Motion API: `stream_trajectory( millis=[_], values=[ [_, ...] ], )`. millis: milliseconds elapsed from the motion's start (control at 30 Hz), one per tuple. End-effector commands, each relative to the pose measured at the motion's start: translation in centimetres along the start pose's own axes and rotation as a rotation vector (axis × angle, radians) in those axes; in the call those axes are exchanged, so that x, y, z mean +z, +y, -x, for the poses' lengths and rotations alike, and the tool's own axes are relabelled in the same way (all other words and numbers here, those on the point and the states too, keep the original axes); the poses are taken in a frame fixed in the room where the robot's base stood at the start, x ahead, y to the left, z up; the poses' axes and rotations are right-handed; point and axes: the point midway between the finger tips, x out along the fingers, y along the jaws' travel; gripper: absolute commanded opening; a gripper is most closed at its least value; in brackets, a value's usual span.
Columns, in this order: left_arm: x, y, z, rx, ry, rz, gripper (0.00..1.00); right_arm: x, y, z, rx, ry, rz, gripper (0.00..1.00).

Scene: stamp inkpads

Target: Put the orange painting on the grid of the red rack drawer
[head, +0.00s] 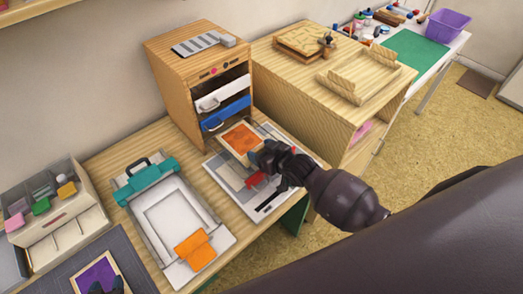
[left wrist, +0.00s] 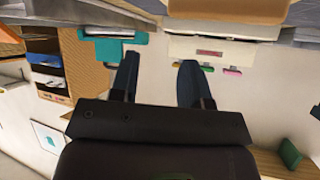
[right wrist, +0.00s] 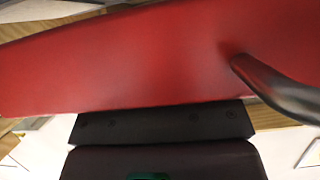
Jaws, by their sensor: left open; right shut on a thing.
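The orange painting (head: 241,136), in a pale wooden frame, lies flat just in front of the wooden rack (head: 181,90), below its blue drawer (head: 225,113). Whether it rests on the red drawer's grid is not clear. My right gripper (head: 262,168) is beside the painting's near side, shut on the red drawer (head: 256,179). In the right wrist view the red panel (right wrist: 140,60) with a dark handle (right wrist: 275,82) fills the picture and hides the fingertips. My left gripper (head: 107,287) is open and empty over the purple painting (head: 98,272); its parted fingers show in the left wrist view (left wrist: 158,80).
A white press with a teal clamp (head: 148,178) and an orange block (head: 194,250) stands mid-desk. A stamp box (head: 58,222) is at the left. A grey-and-white board (head: 218,172) lies under my right gripper. A wooden cabinet (head: 300,95) stands right of the rack.

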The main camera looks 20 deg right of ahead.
Motion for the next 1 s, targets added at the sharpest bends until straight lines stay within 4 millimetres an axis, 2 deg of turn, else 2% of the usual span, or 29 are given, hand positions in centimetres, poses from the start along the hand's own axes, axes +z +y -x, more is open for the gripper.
stream_trajectory(
  millis=[233,267,400,767,867,1000],
  values=[
    [-0.1,0.0,-0.2,0.001,0.005,0.000,0.43,0.3,0.0,-0.1,0.000,0.000,0.000,0.30],
    [-0.1,0.0,-0.1,0.001,0.005,0.000,0.43,0.3,0.0,-0.1,0.000,-0.001,0.000,0.66],
    [-0.1,0.0,-0.1,0.001,0.005,0.000,0.43,0.3,0.0,-0.1,0.000,-0.001,0.000,0.87],
    [0.0,0.0,0.2,-0.001,-0.001,0.001,0.43,-0.1,0.0,0.1,0.000,-0.001,0.000,0.89],
    [0.1,0.0,0.3,-0.001,-0.004,0.001,0.43,0.1,0.0,1.1,0.001,-0.002,0.000,0.89],
    [-0.1,-0.1,0.4,-0.001,-0.004,0.001,0.43,0.0,0.0,3.4,0.000,-0.002,0.000,0.89]
  ],
)
